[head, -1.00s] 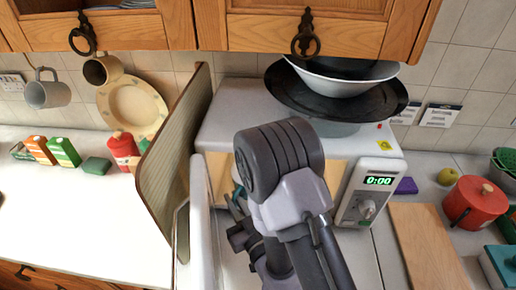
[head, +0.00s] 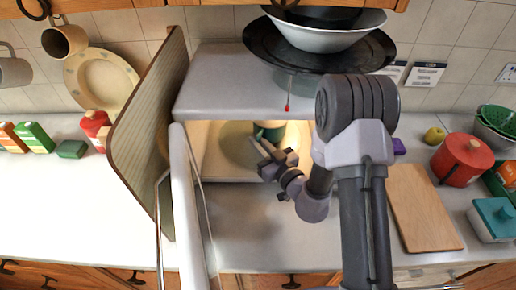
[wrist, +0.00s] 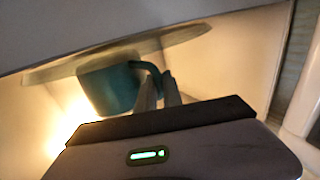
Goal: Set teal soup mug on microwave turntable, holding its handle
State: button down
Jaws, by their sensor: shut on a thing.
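The teal soup mug (head: 268,132) is inside the lit microwave (head: 215,85), partly hidden by the cavity's top edge and my gripper. My gripper (head: 262,148) reaches in through the open front. In the wrist view, the mug (wrist: 108,92) appears upside down, with its base against or very near the pale turntable (wrist: 190,37); I cannot tell if they touch. My gripper's fingers (wrist: 160,92) are shut on the mug's handle (wrist: 152,70). The turntable also shows in the head view (head: 232,148), under and around the mug.
The microwave door (head: 150,130) stands open on the left. A dark pan (head: 262,45) and a white bowl (head: 335,36) are stacked on top of the microwave. A wooden board (head: 420,210) and a red pot (head: 461,160) are to the right. The left counter front is clear.

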jog(key=shift+w+f, duration=0.1)
jog(key=shift+f, duration=0.6)
jog(key=shift+r, duration=0.25)
jog(key=c, duration=1.5)
grip_release()
jog(key=shift+f, duration=0.15)
